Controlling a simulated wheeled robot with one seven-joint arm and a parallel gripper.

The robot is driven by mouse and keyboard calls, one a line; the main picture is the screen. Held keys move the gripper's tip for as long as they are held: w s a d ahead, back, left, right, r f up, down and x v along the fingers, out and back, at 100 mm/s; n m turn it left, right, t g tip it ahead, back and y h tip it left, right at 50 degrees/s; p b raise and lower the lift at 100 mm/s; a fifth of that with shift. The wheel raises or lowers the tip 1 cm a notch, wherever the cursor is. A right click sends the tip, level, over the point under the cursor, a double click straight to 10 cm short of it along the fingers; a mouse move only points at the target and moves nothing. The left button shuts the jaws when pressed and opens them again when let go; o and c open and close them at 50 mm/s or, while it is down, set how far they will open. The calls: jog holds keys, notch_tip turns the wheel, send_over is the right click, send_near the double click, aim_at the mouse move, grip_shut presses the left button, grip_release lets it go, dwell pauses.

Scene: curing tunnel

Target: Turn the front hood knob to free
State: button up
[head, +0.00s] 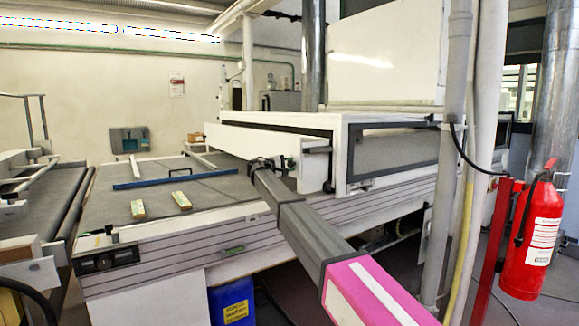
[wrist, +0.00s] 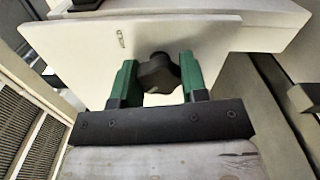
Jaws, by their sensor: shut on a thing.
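The front hood knob (wrist: 158,74) is a dark lobed knob on the white hood plate in the wrist view. My gripper (wrist: 157,85) has its two green fingers on either side of the knob and is shut on it. The hood's white front plate (wrist: 85,50) has a small slot to the left of the knob. In the head view my arm reaches to the front of the white hood (head: 240,142), with my gripper (head: 262,163) close against it. The knob is hidden there by my arm. I cannot read a free or locked mark.
A grey conveyor belt (head: 95,212) lies left of the hood, with a blue bar (head: 165,181) and two small blocks (head: 181,200) on it. A red fire extinguisher (head: 535,235) and upright pipes (head: 449,150) stand at the right. A blue container (head: 232,302) is below.

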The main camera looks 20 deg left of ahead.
dwell(0.3)
jog(key=o, duration=0.9)
jog(key=shift+a, duration=0.1)
jog(key=v, duration=1)
jog(key=shift+s+a, duration=0.15)
jog(key=shift+s, duration=0.2)
